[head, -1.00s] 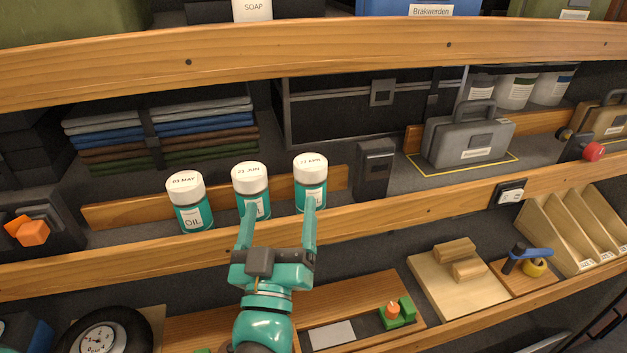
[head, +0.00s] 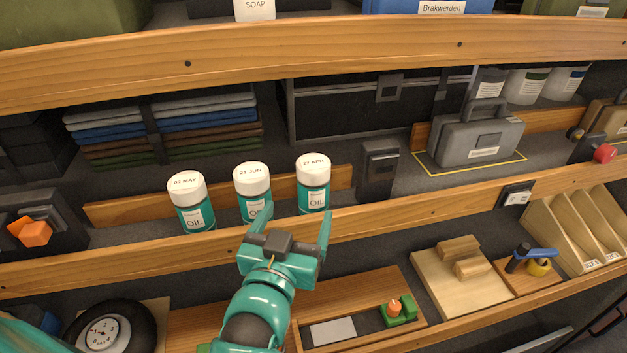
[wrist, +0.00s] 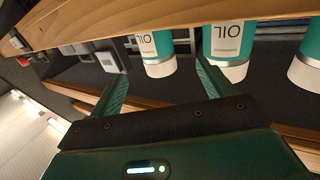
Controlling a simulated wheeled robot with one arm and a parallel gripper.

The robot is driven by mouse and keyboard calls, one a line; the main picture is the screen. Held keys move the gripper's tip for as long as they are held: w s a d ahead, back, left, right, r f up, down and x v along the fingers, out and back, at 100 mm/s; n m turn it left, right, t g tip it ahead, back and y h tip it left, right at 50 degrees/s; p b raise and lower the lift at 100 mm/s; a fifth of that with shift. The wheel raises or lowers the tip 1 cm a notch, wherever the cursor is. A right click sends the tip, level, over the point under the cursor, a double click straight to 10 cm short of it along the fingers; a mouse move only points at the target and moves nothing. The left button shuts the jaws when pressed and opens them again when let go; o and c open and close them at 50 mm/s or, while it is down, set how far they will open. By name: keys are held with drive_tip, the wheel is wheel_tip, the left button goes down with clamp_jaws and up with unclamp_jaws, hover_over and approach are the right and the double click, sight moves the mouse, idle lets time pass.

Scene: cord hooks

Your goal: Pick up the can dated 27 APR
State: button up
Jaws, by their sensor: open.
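The can dated 27 APR (head: 313,187) is the rightmost of three teal OIL cans with white lids on the middle shelf. My gripper (head: 297,212) is open and empty in front of the shelf edge, below and just left of the 27 APR can. In the wrist view, the 27 APR can (wrist: 157,52) shows beyond the fingers, roughly between the tips, not touched.
A wooden lip (head: 400,215) runs along the shelf front. A wooden strip (head: 110,213) stands behind the cans. A dark box (head: 380,168) is right of the 27 APR can, with a grey case (head: 475,138) beyond. An upper shelf beam (head: 320,55) is above.

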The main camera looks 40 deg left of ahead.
sight(310, 187)
drive_tip(key=p+x, duration=0.2)
drive_tip(key=x, duration=0.3)
drive_tip(key=shift+w, duration=0.3)
drive_tip(key=p+x, duration=0.1)
drive_tip(key=x, duration=0.1)
drive_tip(key=r+p+x, duration=0.1)
drive_tip(key=p+x, duration=0.1)
drive_tip(key=shift+w+d, duration=0.1)
drive_tip(key=shift+w, duration=0.25)
drive_tip(key=shift+w+a+f, duration=0.2)
drive_tip(key=shift+w+a, duration=0.05)
drive_tip(key=shift+w, duration=0.05)
drive_tip(key=shift+c, duration=0.4)
drive_tip(key=c, duration=1.1)
drive_tip(key=shift+c, duration=0.6)
drive_tip(key=shift+r+p, duration=0.15)
drive_tip(key=shift+p, duration=0.15)
